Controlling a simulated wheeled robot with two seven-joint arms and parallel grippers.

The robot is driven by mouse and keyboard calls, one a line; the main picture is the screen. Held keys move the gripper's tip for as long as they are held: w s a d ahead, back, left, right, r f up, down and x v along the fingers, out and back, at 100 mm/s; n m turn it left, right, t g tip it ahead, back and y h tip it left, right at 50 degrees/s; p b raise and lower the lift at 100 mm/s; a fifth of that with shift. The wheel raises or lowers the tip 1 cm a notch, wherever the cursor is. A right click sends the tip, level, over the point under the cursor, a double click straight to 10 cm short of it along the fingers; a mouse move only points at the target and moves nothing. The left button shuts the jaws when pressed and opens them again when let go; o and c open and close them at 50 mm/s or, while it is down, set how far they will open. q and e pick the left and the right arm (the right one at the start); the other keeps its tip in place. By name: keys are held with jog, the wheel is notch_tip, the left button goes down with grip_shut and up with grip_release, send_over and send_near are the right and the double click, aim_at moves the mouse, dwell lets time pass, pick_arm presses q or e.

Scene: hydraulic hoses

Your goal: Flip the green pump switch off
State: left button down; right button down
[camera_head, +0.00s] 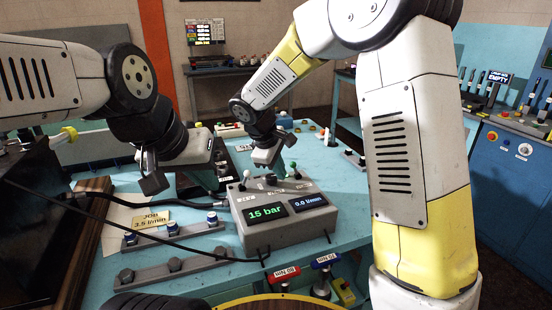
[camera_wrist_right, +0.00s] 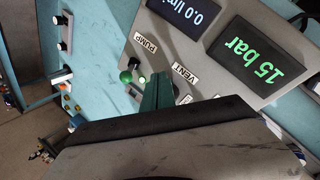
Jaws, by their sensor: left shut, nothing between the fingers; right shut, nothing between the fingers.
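The grey control box (camera_head: 290,229) stands on the blue table and reads 15 bar and 0.0 l/min. In the right wrist view, the green pump switch (camera_wrist_right: 126,76) has a round green knob beside the PUMP label (camera_wrist_right: 145,43) and a small pale light. My right gripper (camera_head: 277,166) is over the back of the box, shut and empty. Its teal fingers (camera_wrist_right: 155,93) show just right of the green knob, seemingly apart from it. The VENT label (camera_wrist_right: 184,74) is on their other side. My left gripper (camera_head: 151,180) is shut and empty, left of the box.
A sign reading 3.5 l/min (camera_head: 151,220) lies left of the box. Black hoses cross the table's left side. Red and blue tagged couplings (camera_head: 284,273) are at the front edge.

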aim_at(286, 185)
jog(key=shift+w+d+r, duration=0.2)
jog(key=shift+w+d, duration=0.25)
jog(key=shift+w, duration=0.25)
jog(key=shift+w+d+r, duration=0.15)
jog(key=shift+w+d, duration=0.3)
jog(key=shift+w, duration=0.2)
jog(key=shift+w+d+r+g+y, duration=0.15)
jog(key=shift+d+r+g+y, duration=0.15)
jog(key=shift+d+y, duration=0.15)
jog(key=shift+w+d+r+m+g+y, duration=0.2)
jog(key=shift+d+y, duration=0.15)
jog(key=shift+y, duration=0.2)
jog(key=shift+w+d+r+m+g+y, duration=0.1)
jog(key=shift+d+g+y, duration=0.1)
jog(key=shift+d+y, duration=0.25)
jog(key=d+y, duration=0.1)
jog(key=g+y, duration=0.1)
jog(key=w+d+y, duration=0.1)
jog(key=y, duration=0.1)
jog(key=shift+d+r+g, duration=0.2)
jog(key=shift+d+g, duration=0.1)
jog(key=shift+a, duration=0.2)
jog(key=shift+r, duration=0.1)
jog(key=shift+r, duration=0.75)
